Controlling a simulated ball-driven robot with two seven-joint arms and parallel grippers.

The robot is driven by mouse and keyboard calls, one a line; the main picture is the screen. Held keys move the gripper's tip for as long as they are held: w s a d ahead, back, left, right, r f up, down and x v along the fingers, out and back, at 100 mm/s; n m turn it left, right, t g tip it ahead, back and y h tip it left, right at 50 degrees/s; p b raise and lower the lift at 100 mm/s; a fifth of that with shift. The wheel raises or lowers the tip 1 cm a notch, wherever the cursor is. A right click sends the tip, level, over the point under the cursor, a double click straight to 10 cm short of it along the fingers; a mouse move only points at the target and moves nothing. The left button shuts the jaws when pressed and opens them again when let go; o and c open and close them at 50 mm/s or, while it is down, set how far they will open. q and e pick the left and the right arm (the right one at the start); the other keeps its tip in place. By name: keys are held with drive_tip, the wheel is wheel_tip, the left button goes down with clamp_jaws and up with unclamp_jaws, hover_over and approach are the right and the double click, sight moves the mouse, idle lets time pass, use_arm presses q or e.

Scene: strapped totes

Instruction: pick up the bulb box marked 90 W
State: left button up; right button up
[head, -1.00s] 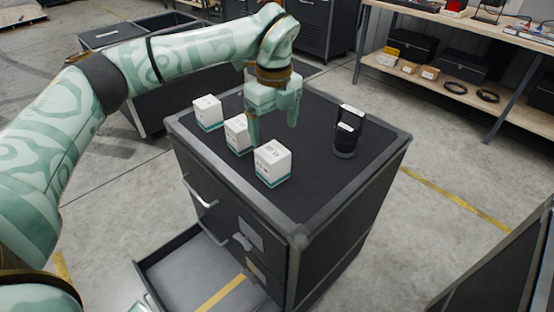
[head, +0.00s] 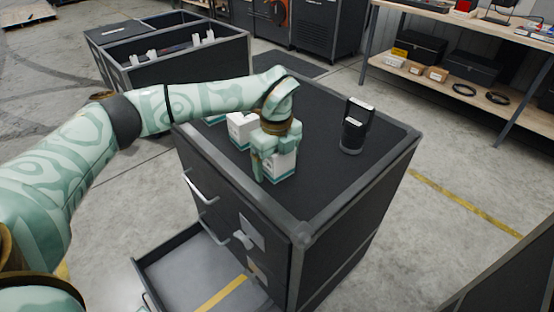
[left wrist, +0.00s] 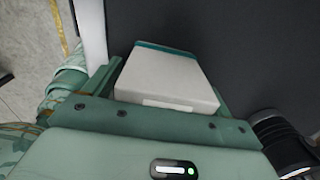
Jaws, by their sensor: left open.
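A white bulb box with a teal band (head: 284,168) stands near the front of the cabinet top. My left gripper (head: 275,166) is over it, pointing down, with its fingers on either side of the box. In the left wrist view the box (left wrist: 165,78) lies between the two open fingers, its top facing the camera. A second white box (head: 241,128) stands just behind, and a third (head: 215,120) is mostly hidden by my left arm. The wattage marks are too small or hidden to read. My right gripper is not in view.
A black device with a loop-shaped top (head: 354,134) stands to the right on the dark cabinet top (head: 340,185). A drawer (head: 190,268) is pulled out at the front. A grey bin (head: 185,65) stands behind, and a workbench (head: 470,70) at the far right.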

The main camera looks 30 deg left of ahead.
use_arm(q)
drive_tip(key=c, duration=1.1)
drive_tip(key=shift+r, duration=0.15)
